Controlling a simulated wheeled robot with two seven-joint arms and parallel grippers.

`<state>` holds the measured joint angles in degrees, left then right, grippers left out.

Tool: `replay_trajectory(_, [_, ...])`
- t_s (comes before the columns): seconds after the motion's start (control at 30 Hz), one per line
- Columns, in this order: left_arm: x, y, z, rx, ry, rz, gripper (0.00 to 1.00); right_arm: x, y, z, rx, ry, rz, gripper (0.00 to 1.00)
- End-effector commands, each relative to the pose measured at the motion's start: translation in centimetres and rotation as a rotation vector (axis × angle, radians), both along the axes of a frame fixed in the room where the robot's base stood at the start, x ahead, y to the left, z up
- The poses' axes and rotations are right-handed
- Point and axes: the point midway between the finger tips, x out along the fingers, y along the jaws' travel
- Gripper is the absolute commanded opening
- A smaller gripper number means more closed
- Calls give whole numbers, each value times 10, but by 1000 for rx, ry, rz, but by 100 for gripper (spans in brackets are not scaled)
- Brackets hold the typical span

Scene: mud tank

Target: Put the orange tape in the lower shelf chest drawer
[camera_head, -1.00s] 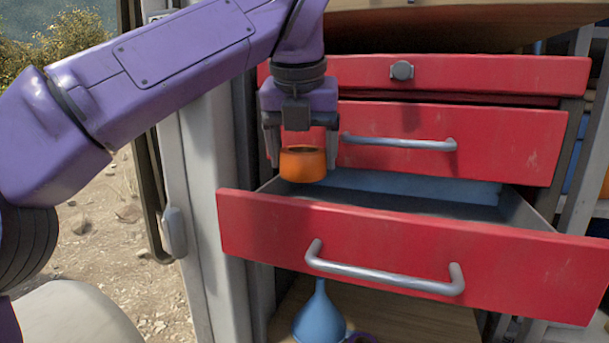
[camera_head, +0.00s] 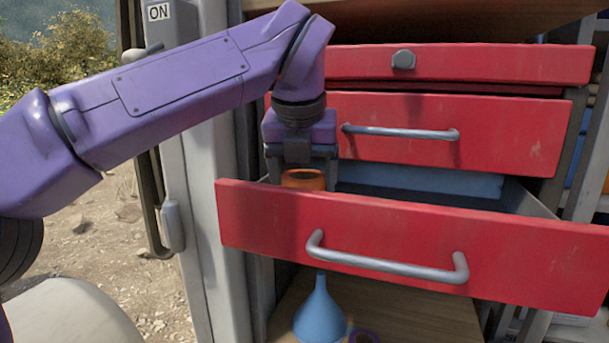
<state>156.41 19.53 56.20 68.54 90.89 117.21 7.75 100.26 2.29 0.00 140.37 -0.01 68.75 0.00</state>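The orange tape (camera_head: 303,180) is a short ring held between the fingers of my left gripper (camera_head: 303,172). It is inside the open lower drawer (camera_head: 400,238), behind the red front panel, near the left end. Its lower part and the fingertips are hidden by that panel, so I cannot tell whether the tape touches the drawer floor. My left arm comes in from the left and the gripper points down. My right gripper is not in view.
The closed drawer (camera_head: 500,135) above has a grey handle. A red panel with a dark knob (camera_head: 403,60) is over it. A blue funnel (camera_head: 320,312) stands on the wooden shelf below. A grey post (camera_head: 205,200) stands close on the left. The drawer's right part looks clear.

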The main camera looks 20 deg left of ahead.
Motion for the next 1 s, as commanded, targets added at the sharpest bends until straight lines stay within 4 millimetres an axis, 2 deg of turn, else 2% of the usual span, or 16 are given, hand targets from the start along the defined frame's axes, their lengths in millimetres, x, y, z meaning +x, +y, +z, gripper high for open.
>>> replay_trajectory(0.07, [0,0,1,0,-1,0,44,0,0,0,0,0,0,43])
replay_trajectory(0.1, [0,0,0,0,0,0,88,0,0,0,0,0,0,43])
replay_trajectory(0.37, [0,0,1,0,0,-1,88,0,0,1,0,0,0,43])
replay_trajectory(0.47, [0,0,10,1,-1,-1,88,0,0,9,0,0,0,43])
replay_trajectory(0.53, [-1,-1,22,1,-3,-1,88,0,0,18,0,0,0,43])
replay_trajectory(0.57, [-4,-1,25,1,-4,0,88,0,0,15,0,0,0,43])
replay_trajectory(0.8, [-28,-6,87,1,-5,2,88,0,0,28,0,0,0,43])
replay_trajectory(1.0, [-42,-8,119,2,-2,2,88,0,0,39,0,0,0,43])
